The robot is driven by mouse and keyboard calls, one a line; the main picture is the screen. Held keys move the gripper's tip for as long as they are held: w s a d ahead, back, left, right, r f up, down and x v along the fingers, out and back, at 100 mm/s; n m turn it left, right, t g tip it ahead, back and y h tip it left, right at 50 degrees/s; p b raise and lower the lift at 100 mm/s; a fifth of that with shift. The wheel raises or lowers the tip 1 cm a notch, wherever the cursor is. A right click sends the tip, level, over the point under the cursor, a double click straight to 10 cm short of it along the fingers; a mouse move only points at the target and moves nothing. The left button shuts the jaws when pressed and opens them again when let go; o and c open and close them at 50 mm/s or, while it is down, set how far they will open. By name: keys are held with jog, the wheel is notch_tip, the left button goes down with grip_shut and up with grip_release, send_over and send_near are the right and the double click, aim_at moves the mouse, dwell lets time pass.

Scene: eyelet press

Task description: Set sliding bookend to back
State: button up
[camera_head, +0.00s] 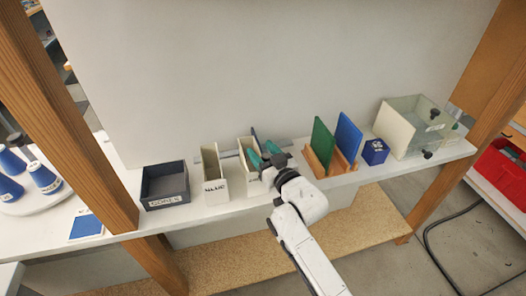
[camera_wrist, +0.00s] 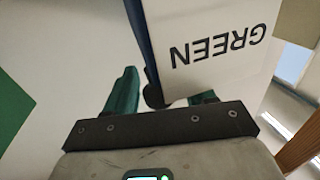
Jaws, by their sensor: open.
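My gripper (camera_head: 263,153) is open over the cream holder (camera_head: 246,148), left of the shelf's middle. Its two teal fingers also show in the wrist view (camera_wrist: 163,94), spread apart. There a dark round knob (camera_wrist: 153,95) lies between them, nearer the left finger; I cannot tell whether either finger touches it. Above it in that view is a white face marked GREEN (camera_wrist: 220,45), upside down, with a dark blue strip (camera_wrist: 137,28) along its left edge. Which part is the sliding bookend is not clear, as my gripper and wrist hide much of the holder in the head view.
A similar cream holder (camera_head: 222,186) and a dark open box (camera_head: 165,190) stand to the left. A wooden rack (camera_head: 338,166) with green (camera_head: 322,143) and blue (camera_head: 347,136) boards, a small blue box (camera_head: 375,152) and a clear-sided case (camera_head: 410,125) stand right. A pale wall rises behind.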

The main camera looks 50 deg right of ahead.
jog(key=shift+c, duration=0.4)
jog(key=shift+r, duration=0.1)
grip_shut()
